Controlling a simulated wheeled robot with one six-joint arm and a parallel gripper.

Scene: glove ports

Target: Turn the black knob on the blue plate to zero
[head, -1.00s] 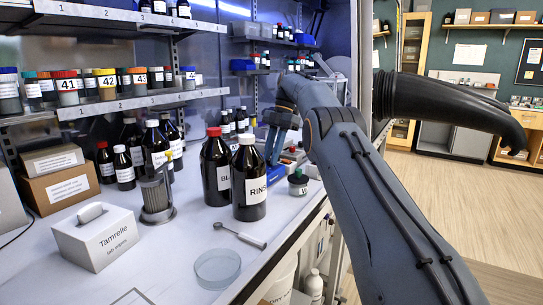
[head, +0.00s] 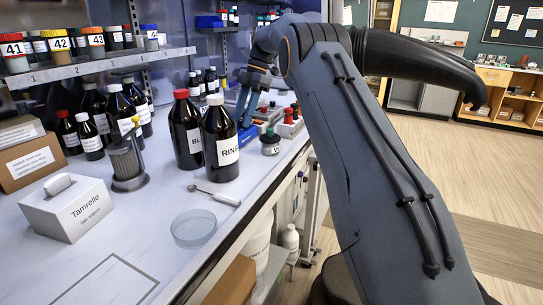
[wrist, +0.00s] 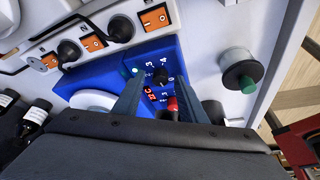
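In the wrist view the blue plate (wrist: 185,75) is a blue housing with a white round top at its left. Its black knob (wrist: 160,76) is small, with white numbers, including 3 and 4, around it. My gripper (wrist: 158,74) is open, one finger on each side of the black knob with visible gaps. Whether the tips are level with the knob I cannot tell. In the head view my gripper (head: 246,104) points down behind the RINSE bottle; the plate (head: 246,137) shows only partly there.
The RINSE bottle (head: 220,140) and a red-capped bottle (head: 186,130) stand close in front of the gripper. A round grey device with a green cap (wrist: 239,72) sits right of the plate. Orange switches (wrist: 91,43) line the back. A shallow dish (head: 194,227) lies on the bench.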

